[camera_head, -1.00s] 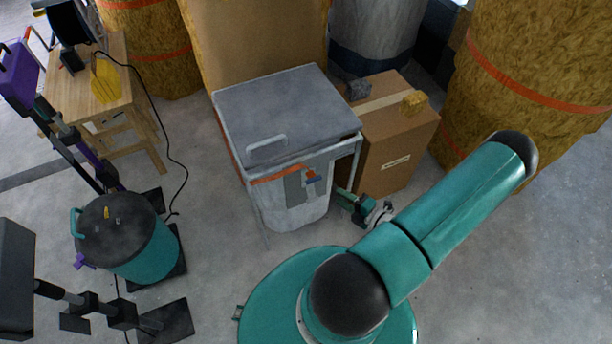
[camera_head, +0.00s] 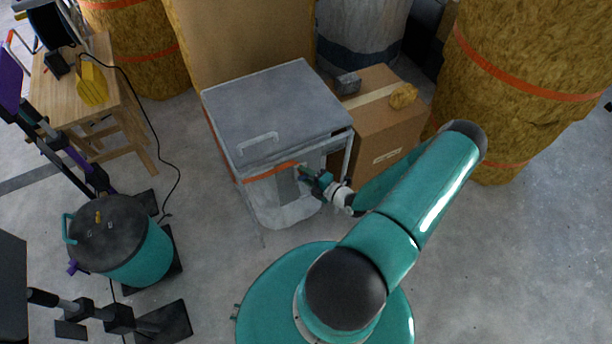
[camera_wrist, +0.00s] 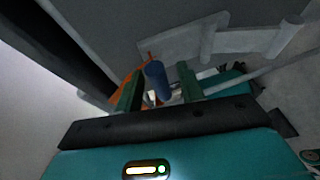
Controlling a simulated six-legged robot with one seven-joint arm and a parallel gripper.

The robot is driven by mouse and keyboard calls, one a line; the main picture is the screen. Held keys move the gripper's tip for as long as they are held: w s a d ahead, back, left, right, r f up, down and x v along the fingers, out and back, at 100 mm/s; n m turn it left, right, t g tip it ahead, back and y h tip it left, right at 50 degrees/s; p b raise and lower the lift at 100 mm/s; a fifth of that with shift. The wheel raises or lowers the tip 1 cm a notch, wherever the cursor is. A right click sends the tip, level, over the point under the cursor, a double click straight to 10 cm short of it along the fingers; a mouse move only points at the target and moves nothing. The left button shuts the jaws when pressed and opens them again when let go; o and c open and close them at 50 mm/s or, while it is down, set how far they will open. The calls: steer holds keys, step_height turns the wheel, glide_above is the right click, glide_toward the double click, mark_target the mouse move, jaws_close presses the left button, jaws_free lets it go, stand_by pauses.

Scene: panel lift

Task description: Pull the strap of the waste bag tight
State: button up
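The waste bag (camera_head: 285,205) is a pale translucent sack hanging in a grey-lidded bin frame. An orange strap (camera_head: 270,171) runs around its top; a bit of orange also shows in the wrist view (camera_wrist: 122,84). My gripper (camera_head: 308,176) is at the front right of the bag, at the strap's end. In the wrist view, my gripper's two green fingers (camera_wrist: 160,88) are apart. A blue strap grip (camera_wrist: 157,78) stands between the fingertips, nearer the left finger, with a gap to the right one. In the head view my gripper hides this grip.
The grey bin lid (camera_head: 275,105) with its handle is just above the strap. A cardboard box (camera_head: 385,135) stands close on the right. A teal drum (camera_head: 140,255) and a wooden table (camera_head: 60,95) are at the left. The floor in front is mostly clear.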

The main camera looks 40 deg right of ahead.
jaws_close()
steer(key=s+a, duration=0.3)
steer(key=s, duration=0.8)
steer(key=shift+a, duration=0.2)
jaws_free()
steer(key=shift+w, duration=0.1)
steer(key=s+d+r, duration=0.1)
steer(key=s+r, duration=0.1)
steer(key=s, duration=1.1)
steer(key=shift+s+d+r, duration=0.25)
steer(key=shift+d, duration=0.05)
